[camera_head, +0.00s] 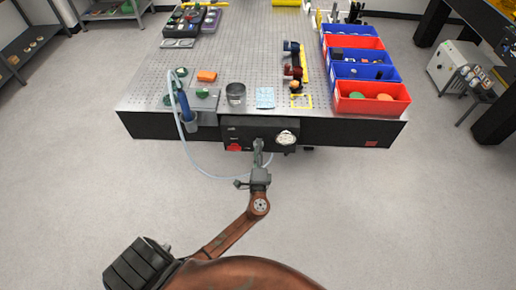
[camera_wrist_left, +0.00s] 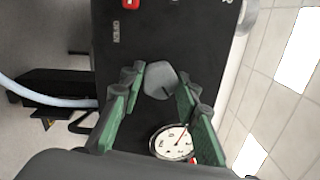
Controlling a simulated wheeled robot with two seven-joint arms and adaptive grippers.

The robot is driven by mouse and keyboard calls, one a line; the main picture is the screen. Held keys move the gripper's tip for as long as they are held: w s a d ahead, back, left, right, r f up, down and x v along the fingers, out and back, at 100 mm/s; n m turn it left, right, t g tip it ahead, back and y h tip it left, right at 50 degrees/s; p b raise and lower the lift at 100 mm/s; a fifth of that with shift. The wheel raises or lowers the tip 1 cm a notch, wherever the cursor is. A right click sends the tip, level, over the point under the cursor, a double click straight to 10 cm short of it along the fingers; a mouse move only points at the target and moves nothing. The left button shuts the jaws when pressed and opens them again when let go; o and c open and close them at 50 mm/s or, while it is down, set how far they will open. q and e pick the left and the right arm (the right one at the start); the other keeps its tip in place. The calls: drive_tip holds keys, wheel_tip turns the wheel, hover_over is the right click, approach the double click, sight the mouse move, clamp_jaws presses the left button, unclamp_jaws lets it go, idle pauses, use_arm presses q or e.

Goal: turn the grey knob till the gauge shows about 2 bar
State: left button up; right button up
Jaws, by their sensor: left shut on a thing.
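The grey knob (camera_wrist_left: 160,80) is a faceted knob on the black front panel (camera_head: 258,128) of the table. In the left wrist view it sits between the green-padded fingers of my left gripper (camera_wrist_left: 161,92), which is shut on it. The round white gauge (camera_head: 285,137) is on the panel just right of the gripper. It also shows in the left wrist view (camera_wrist_left: 170,142), with a thin needle; its numbers are too small to read surely. My right gripper is out of view.
A red button (camera_head: 234,147) is on the panel left of the gripper. A pale hose (camera_head: 212,176) loops below the table edge on the left. Blue and red bins (camera_head: 372,105) line the table's right side. The floor in front is clear.

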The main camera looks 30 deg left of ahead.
use_arm(q)
drive_tip(key=shift+m, duration=1)
drive_tip(key=shift+f, duration=0.1)
drive_tip(key=o, duration=1.2)
drive_tip(key=shift+c, duration=0.2)
drive_tip(key=r+v, duration=0.1)
drive_tip(key=v, duration=1.1)
drive_tip(key=shift+f, duration=0.45)
